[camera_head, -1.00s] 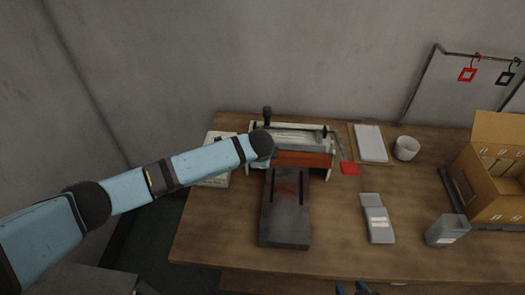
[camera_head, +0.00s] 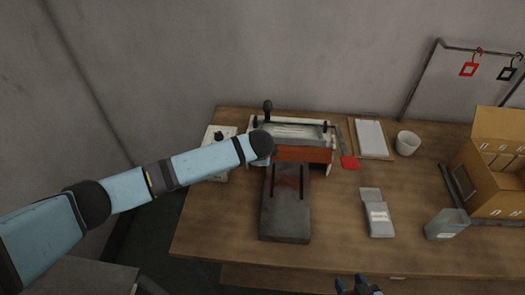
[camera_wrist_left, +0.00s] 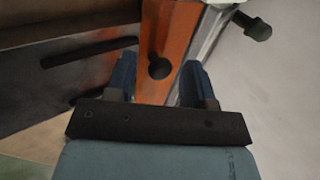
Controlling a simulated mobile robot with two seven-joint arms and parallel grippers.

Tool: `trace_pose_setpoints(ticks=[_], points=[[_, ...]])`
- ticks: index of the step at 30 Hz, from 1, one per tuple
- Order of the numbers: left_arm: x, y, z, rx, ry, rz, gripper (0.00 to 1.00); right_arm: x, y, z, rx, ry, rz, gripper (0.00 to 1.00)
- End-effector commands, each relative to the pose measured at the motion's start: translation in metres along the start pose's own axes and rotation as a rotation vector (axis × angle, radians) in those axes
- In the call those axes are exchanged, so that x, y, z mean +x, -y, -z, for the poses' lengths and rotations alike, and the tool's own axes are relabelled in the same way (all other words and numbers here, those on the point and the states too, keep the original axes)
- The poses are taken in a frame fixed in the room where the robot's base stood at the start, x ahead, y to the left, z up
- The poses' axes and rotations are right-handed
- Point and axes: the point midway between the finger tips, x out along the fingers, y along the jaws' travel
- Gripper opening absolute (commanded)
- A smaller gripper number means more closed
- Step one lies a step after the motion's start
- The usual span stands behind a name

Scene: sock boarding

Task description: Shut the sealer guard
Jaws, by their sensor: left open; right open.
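The sealer (camera_head: 305,155) stands at the back of the wooden table, with an orange front, pale side frames and a black knob (camera_head: 267,105) at its upper left. Its guard looks like the grey panel (camera_head: 312,133) across the top; its exact angle is hard to tell. My left arm reaches the sealer's left end, hiding that gripper in the head view. In the left wrist view my left gripper (camera_wrist_left: 158,82) is open, its fingers apart before the orange face (camera_wrist_left: 172,45), with a dark round knob (camera_wrist_left: 159,68) between them. My right gripper (camera_head: 358,286) is open at the bottom edge, away from the sealer.
A grey slotted plate (camera_head: 285,218) extends forward from the sealer.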

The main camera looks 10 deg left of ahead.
Motion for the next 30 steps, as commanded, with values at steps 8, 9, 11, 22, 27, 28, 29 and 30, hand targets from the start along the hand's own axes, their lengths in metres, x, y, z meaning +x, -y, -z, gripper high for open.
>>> trace_pose_setpoints(ticks=[8, 9, 11, 22, 27, 28, 29, 30], points=[[-0.024, 0.000, 0.001, 0.000, -0.003, 0.002, 0.48, 0.001, 0.000, -0.002, 0.000, 0.001, 0.000, 0.48], [-0.032, 0.000, 0.000, 0.000, -0.003, 0.002, 0.48, 0.002, 0.000, -0.003, 0.000, 0.001, 0.000, 0.48], [-0.046, 0.000, 0.000, 0.000, -0.003, 0.002, 0.48, 0.003, 0.000, -0.004, 0.001, 0.002, 0.001, 0.48], [-0.121, 0.000, 0.000, 0.000, -0.003, 0.001, 0.48, 0.006, 0.002, -0.010, 0.002, 0.005, 0.004, 0.48], [-0.136, 0.000, 0.000, 0.000, -0.001, 0.000, 0.48, 0.007, 0.002, -0.011, 0.001, 0.005, 0.006, 0.48], [-0.137, 0.000, 0.000, 0.000, 0.000, 0.000, 0.48, 0.007, 0.002, -0.010, 0.001, 0.004, 0.006, 0.48], [-0.138, 0.000, 0.000, 0.000, 0.000, 0.000, 0.48, 0.007, 0.002, -0.010, 0.001, 0.004, 0.006, 0.48], [-0.138, 0.000, 0.000, 0.000, 0.001, 0.000, 0.48, 0.007, 0.002, -0.010, 0.001, 0.003, 0.006, 0.48]])
